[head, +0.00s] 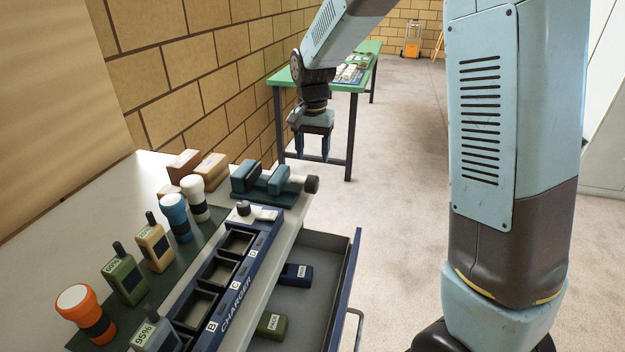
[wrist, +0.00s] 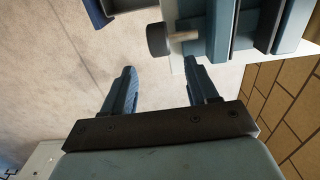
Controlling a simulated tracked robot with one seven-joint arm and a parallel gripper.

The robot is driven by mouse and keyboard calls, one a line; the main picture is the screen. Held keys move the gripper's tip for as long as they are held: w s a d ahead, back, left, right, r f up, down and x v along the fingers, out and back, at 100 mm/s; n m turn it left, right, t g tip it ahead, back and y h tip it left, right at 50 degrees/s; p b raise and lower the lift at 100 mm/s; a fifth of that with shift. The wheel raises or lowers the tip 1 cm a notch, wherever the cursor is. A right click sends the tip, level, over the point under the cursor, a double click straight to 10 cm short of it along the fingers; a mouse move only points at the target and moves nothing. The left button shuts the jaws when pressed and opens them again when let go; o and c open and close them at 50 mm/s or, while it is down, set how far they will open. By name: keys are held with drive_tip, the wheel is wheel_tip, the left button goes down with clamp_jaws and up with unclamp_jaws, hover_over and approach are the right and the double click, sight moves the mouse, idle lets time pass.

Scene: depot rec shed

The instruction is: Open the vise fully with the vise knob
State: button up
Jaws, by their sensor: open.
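The blue vise (head: 279,180) sits at the far end of the bench, with a gap between its two jaw blocks. Its dark round vise knob (head: 312,184) sticks out to the right past the bench edge on a pale shaft. My gripper (head: 312,157) is open and empty, pointing down above the knob. In the wrist view, the knob (wrist: 158,40) lies just beyond the open fingertips, roughly in line with the space between them. The vise body (wrist: 217,30) is beside it on the right. I see no contact between the fingers and the knob.
A charger rack (head: 238,268) and several radios and lamps stand on the bench left of an open drawer (head: 325,282) holding a blue pack and a green pack. A green table (head: 360,62) stands farther back; floor right of the bench is clear.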

sight(313, 179)
wheel_tip(313, 179, down, 9)
drive_tip(key=shift+f, duration=0.1)
idle(0.3)
drive_tip(key=shift+c, duration=0.2)
drive_tip(key=c, duration=0.9)
